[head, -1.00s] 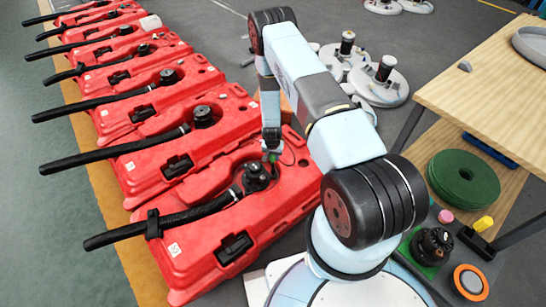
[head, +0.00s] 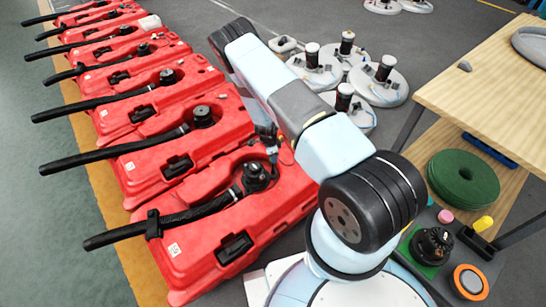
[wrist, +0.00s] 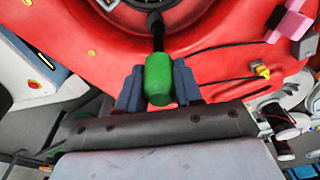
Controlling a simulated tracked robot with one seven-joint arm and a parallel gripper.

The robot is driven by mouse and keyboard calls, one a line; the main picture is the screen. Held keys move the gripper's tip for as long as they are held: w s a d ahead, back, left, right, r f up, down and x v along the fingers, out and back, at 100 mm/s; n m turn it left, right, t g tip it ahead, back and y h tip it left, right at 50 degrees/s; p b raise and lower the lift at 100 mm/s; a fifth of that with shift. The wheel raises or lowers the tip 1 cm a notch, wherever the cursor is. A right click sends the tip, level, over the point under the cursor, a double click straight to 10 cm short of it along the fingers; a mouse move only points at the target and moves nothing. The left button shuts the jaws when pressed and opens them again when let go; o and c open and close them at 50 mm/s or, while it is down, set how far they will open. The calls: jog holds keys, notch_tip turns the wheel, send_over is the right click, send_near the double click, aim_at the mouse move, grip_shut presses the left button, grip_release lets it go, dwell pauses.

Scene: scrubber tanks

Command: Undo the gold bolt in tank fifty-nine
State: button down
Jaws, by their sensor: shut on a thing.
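My gripper (wrist: 159,84) is shut on the green handle of a tool (wrist: 159,78) in the wrist view. The tool's black shaft points away from me toward a round black-rimmed part (wrist: 175,22) on a red tank (wrist: 215,70). I cannot tell whether its tip touches anything. Small gold spots, possibly bolt heads, show on the red surface; one gold spot (wrist: 92,52) is left of the tool. In the head view the gripper is over the far right part of the nearest red tank (head: 190,255), partly hidden by my arm. Tank numbers are unreadable.
Several more red tanks (head: 190,150) with black hoses run away in a row. A wooden table (head: 490,75) stands right, with green pads (head: 463,178) below it. A yellow piece with a black cord (wrist: 262,71) lies right of the tool.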

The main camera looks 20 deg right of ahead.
jog(key=shift+m, duration=0.3)
jog(key=shift+f, duration=0.9)
dwell(1.0)
jog(key=n, duration=0.6)
jog(key=shift+t, duration=0.3)
jog(key=n, duration=0.4)
jog(key=shift+t, duration=0.3)
jog(key=shift+n+y, duration=0.3)
